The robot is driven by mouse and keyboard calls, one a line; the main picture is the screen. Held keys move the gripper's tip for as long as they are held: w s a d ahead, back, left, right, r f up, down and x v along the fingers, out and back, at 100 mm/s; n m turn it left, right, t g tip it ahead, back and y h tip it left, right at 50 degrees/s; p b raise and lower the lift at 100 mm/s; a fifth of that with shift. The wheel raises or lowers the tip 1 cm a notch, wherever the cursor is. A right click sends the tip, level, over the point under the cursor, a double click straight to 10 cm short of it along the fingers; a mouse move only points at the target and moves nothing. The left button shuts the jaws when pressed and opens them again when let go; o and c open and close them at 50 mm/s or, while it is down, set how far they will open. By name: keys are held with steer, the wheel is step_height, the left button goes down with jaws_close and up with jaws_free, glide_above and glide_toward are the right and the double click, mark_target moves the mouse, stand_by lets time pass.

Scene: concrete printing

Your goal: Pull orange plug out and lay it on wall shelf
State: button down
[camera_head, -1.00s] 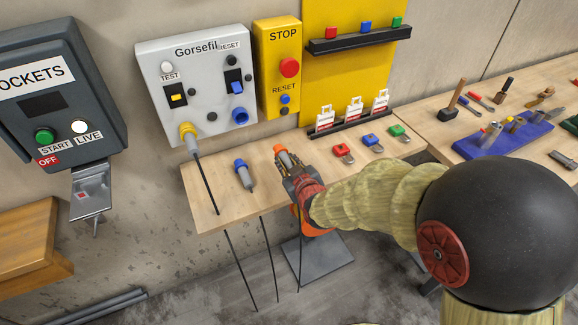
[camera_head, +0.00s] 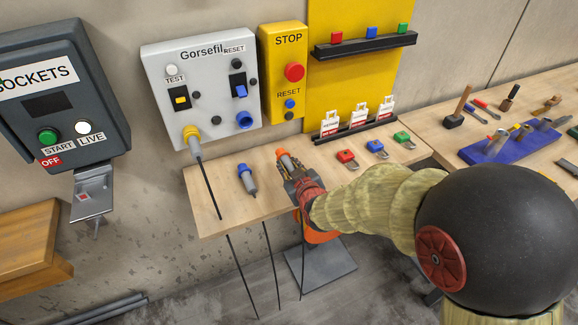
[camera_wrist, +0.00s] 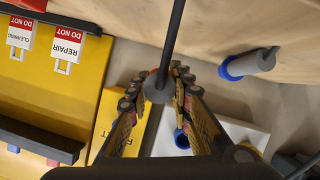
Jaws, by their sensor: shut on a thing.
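My gripper (camera_head: 292,172) is shut on the orange plug (camera_head: 283,155), low over or at the wooden wall shelf (camera_head: 318,156). The plug's orange end points away from me, toward the wall. In the wrist view, my gripper (camera_wrist: 160,85) closes around the plug's grey rear end (camera_wrist: 157,90), and its dark cable runs up the picture. In the head view the cable hangs below the shelf's front edge. I cannot tell whether the plug touches the shelf.
A blue plug (camera_head: 247,180) lies on the shelf left of my gripper. Red (camera_head: 346,157), blue (camera_head: 376,148) and green (camera_head: 403,138) padlocks lie to the right. A yellow plug (camera_head: 192,138) sits in the grey socket box (camera_head: 212,123). Bare shelf shows between the plugs.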

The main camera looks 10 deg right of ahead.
steer(key=shift+f+b, duration=1.9)
steer(key=shift+f, duration=0.3)
steer(key=c, duration=1.5)
jaws_free()
steer(key=shift+c, duration=0.2)
steer(key=shift+f, duration=0.1)
steer(key=v, duration=1.2)
steer(key=s+f+m+g, duration=0.1)
steer(key=s+f+g, duration=0.3)
steer(key=f, duration=0.3)
steer(key=s+d+r+m+g+h, duration=0.1)
steer(key=s+d+m+g, duration=0.15)
steer(key=s, duration=0.55)
steer(key=s+d+r+m+p, duration=0.1)
steer(key=s+d+r, duration=0.1)
steer(key=s+r, duration=0.3)
steer(key=s+d+r+m+g+h+p, duration=0.1)
steer(key=s+r, duration=0.4)
steer(key=r, duration=0.7)
steer(key=shift+d+r+p, duration=0.25)
steer(key=shift+d+p, duration=0.5)
steer(key=shift+d, duration=0.25)
